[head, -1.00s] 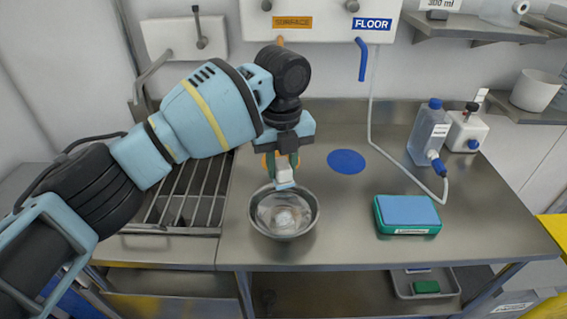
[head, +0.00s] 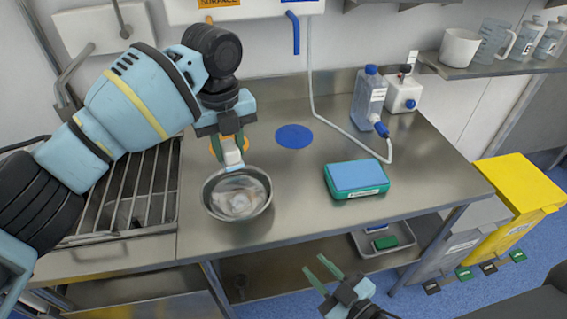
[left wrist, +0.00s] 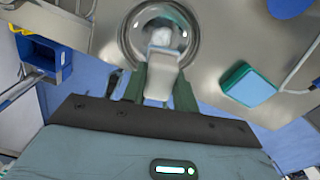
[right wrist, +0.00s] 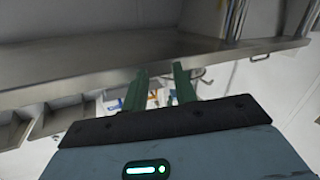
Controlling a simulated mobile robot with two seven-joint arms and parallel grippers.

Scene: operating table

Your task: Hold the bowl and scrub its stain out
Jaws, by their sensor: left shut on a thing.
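A round metal bowl (head: 212,202) stands on the steel worktop, with a whitish patch (head: 240,197) inside it. The bowl also shows in the left wrist view (left wrist: 126,38). My left gripper (head: 228,150) is shut on a white brush (head: 232,157) with a pale blue lower end, held at the bowl's back rim. The brush also shows in the left wrist view (left wrist: 161,76), its end over the bowl; I cannot tell whether it touches. My right gripper (head: 323,270) is open and empty in front of the table's front edge, away from the bowl.
A green box with a blue top (head: 357,178) lies right of the bowl. A flat blue disc (head: 294,136) is behind. A drain rack (head: 125,205) is left. A bottle with a hose (head: 369,98) stands at the back right. Yellow and grey bins (head: 515,195) stand beyond the table's right end.

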